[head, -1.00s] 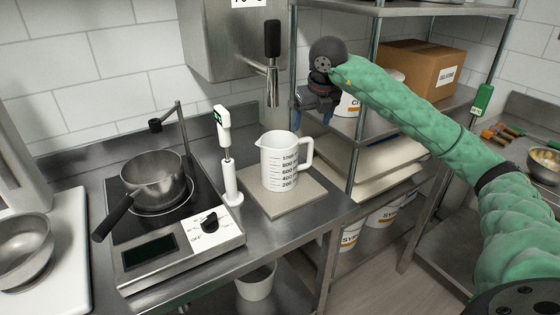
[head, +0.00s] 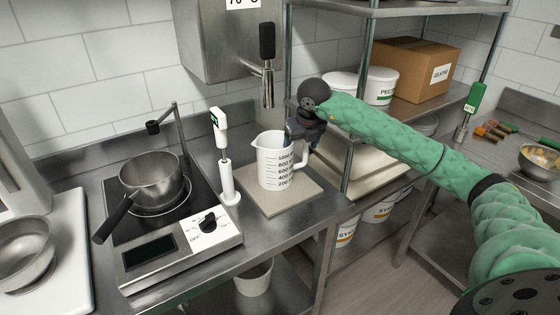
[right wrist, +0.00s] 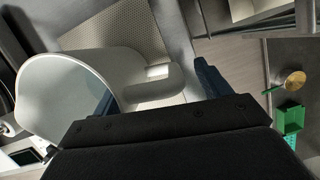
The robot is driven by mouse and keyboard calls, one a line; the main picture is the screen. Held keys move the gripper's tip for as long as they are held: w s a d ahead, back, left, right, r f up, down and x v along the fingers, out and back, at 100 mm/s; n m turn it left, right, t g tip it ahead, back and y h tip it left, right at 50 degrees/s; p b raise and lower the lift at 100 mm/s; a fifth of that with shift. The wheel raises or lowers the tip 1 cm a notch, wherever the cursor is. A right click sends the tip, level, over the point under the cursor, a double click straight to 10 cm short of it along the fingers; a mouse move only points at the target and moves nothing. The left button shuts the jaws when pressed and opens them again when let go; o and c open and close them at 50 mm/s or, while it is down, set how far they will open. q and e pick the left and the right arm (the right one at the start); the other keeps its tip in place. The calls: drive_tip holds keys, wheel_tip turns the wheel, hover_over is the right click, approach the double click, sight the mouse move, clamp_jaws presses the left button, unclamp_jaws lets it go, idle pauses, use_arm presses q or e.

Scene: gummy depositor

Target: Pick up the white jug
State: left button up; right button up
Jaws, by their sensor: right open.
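The white jug (head: 272,165) stands upright on a beige square mat (head: 250,199), with dark volume marks on its side and its handle to the right. My right gripper (head: 298,136) is open at the top of the jug, beside the upper handle. In the right wrist view the jug's round mouth (right wrist: 62,92) and its handle (right wrist: 160,84) show, and a dark blue finger (right wrist: 209,79) is on the handle's outer side. The other finger is hard to make out near the rim. I cannot tell whether either touches the jug. My left gripper is out of view.
A white stick-like device (head: 224,155) stands close left of the jug. A steel pot (head: 151,181) sits on a hot plate further left. A tap (head: 268,75) hangs above and behind. Shelves with white buckets (head: 380,86) and a cardboard box (head: 415,70) are right.

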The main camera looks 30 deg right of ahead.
drive_tip(key=shift+f, duration=0.1)
drive_tip(key=c, duration=1.3)
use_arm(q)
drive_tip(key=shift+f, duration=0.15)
use_arm(e)
drive_tip(key=shift+c, duration=0.5)
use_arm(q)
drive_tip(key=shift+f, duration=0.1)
